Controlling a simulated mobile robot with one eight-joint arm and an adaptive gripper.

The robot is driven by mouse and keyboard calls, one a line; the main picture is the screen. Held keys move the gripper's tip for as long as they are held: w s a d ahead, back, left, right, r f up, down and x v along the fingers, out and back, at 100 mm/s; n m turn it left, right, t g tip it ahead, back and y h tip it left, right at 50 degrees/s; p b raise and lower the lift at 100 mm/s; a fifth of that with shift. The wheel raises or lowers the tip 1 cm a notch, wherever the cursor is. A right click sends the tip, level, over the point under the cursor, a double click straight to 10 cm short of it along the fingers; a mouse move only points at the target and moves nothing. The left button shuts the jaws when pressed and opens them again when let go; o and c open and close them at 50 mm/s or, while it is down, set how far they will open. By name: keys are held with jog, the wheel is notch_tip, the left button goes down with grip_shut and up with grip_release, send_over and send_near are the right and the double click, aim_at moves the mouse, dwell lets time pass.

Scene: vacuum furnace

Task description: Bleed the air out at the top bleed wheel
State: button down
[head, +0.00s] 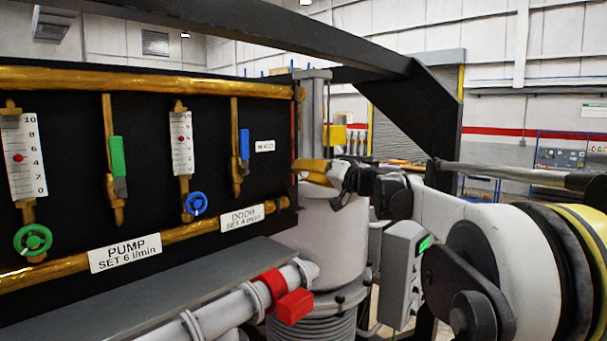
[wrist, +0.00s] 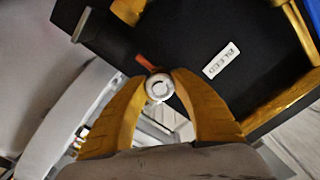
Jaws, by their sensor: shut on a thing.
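My gripper (head: 303,167) is at the right end of the black panel (head: 70,130), its yellow fingers reaching left toward the panel edge. In the wrist view the two fingers (wrist: 158,90) are closed around a small round grey-white piece, taken as the bleed wheel (wrist: 159,86), with a ring mark on its face. A thin red-orange piece (wrist: 147,62) shows just behind it. The white BLEED label (wrist: 221,60) is beside it on the panel, and this label (head: 264,146) also shows in the head view. In the head view my fingers hide the wheel.
The panel carries two flow gauges (head: 25,155), a green handwheel (head: 33,240), a blue handwheel (head: 195,204) and brass pipes (head: 150,80). A grey pipe with a red valve handle (head: 294,306) lies below. A dark beam (head: 310,38) crosses above. A grey control box (head: 403,270) stands below my arm.

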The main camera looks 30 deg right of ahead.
jog(key=shift+n, duration=0.4)
jog(key=c, duration=1)
grip_release()
jog(key=v, duration=1.2)
